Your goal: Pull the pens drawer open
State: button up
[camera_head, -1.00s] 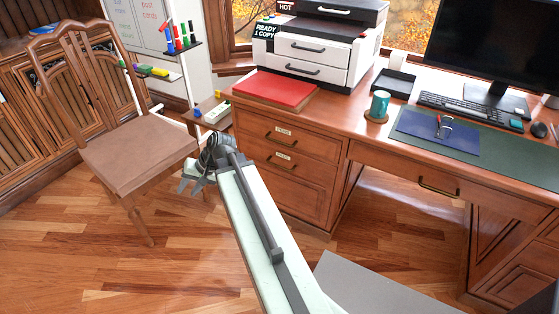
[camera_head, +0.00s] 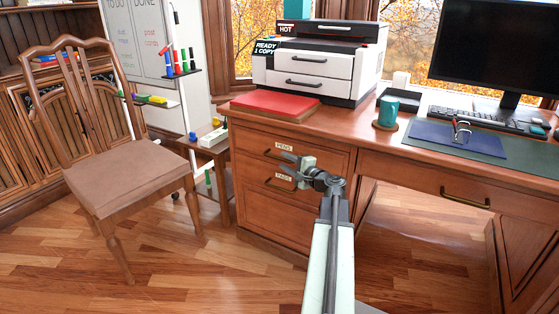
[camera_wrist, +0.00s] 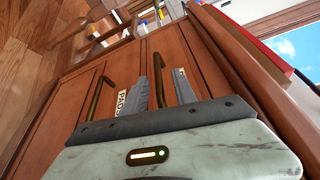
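The pens drawer (camera_head: 313,159) is the top drawer of the wooden desk's left pedestal, with a PENS label and a dark brass handle (camera_head: 278,156). Its front looks flush, so it appears shut. My gripper (camera_head: 284,164) is in front of the pedestal, around the height between the two labelled drawers.
The pads drawer (camera_head: 314,198) lies directly below, with its own handle (camera_wrist: 97,98) left of my fingers. A red book (camera_head: 275,104) and a printer (camera_head: 318,75) rest on the desktop. A wooden chair (camera_head: 128,180) stands to the left, with open floor between.

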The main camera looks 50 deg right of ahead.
aim_at(281, 159)
jog(key=w, duration=0.4)
jog(key=shift+w+d+f, duration=0.2)
jog(key=shift+w+d, duration=0.15)
jog(key=shift+w, duration=0.05)
grip_shut()
jog(key=shift+w+d, duration=0.15)
jog(key=shift+d, duration=0.05)
dwell(0.8)
